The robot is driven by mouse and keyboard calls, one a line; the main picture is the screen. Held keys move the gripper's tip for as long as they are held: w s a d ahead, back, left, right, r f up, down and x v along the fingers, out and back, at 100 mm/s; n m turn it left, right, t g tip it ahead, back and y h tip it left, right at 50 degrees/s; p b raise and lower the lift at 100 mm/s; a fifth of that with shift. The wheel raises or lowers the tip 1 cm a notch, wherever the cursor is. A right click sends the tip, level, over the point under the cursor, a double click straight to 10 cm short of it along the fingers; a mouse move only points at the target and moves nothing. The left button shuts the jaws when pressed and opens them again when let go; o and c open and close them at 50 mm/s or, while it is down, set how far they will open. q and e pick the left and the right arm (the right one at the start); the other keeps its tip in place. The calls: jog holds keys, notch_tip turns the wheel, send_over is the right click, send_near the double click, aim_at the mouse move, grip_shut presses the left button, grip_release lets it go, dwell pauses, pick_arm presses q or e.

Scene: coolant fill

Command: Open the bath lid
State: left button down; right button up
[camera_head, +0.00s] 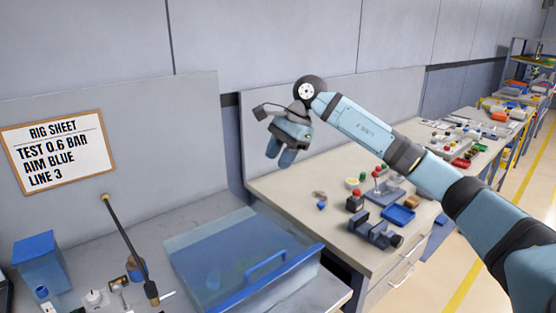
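The bath (190,271) stands on the bench at the lower middle, a translucent blue box. Its lid (235,240) is a clear blue sheet lying flat over the top, and it looks closed. A solid blue bar runs along its front edge, with a blue handle (266,263) near it. My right gripper (279,159) hangs in the air above and behind the bath, fingers pointing down. Its two blue fingers are slightly apart with nothing between them. It is well clear of the handle. My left gripper is not in view.
A black rod with a brass tip (120,228) rises left of the bath, near small fittings and a blue container (41,262). A rig sheet (58,150) hangs on the back panel. The right-hand bench (300,185) holds a blue vise (374,230), a blue tray (398,215) and small parts.

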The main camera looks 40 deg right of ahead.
jog(key=shift+w+d+r, duration=0.1)
jog(key=shift+d+r, duration=0.15)
jog(key=shift+r, duration=0.35)
dwell(0.4)
